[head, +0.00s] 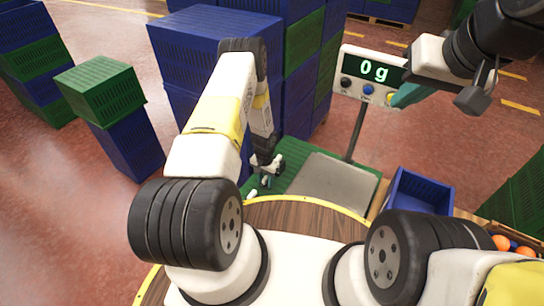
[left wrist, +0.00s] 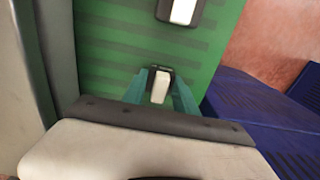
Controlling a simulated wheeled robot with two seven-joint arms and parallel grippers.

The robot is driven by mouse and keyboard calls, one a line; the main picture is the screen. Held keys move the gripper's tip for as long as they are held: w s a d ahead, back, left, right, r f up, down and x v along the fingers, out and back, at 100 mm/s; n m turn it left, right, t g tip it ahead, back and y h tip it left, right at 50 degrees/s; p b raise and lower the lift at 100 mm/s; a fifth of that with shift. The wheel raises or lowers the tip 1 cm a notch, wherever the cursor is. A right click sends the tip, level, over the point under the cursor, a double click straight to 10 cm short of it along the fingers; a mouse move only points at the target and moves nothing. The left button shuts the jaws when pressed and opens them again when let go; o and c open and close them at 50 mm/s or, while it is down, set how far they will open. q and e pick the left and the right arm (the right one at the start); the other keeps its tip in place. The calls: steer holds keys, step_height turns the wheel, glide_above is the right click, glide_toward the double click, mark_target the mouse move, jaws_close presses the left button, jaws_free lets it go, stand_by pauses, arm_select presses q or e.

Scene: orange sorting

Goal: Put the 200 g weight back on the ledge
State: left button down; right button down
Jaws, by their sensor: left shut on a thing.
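My left gripper (head: 263,180) is low at the left side of the scale, over the green ledge (head: 292,153). In the left wrist view its teal fingers (left wrist: 160,92) are shut on a small dark weight (left wrist: 159,86) with a white face. No marking on it is readable, and I cannot tell whether it touches the striped green surface (left wrist: 120,45). A second similar weight (left wrist: 183,10) lies farther up on that surface. The scale plate (head: 325,180) looks bare and the display (head: 372,71) reads 0 g. My right gripper (head: 412,95) is beside the display, its opening unclear.
An empty-looking blue crate (head: 418,190) stands right of the scale plate. Oranges (head: 500,242) sit in a box at the right edge. Stacked blue and green crates (head: 215,45) stand behind my left arm, with more at the left (head: 125,140).

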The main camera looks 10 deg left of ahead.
arm_select(q)
steer(key=shift+f, duration=0.15)
steer(key=c, duration=1)
jaws_free()
steer(key=shift+o, duration=0.2)
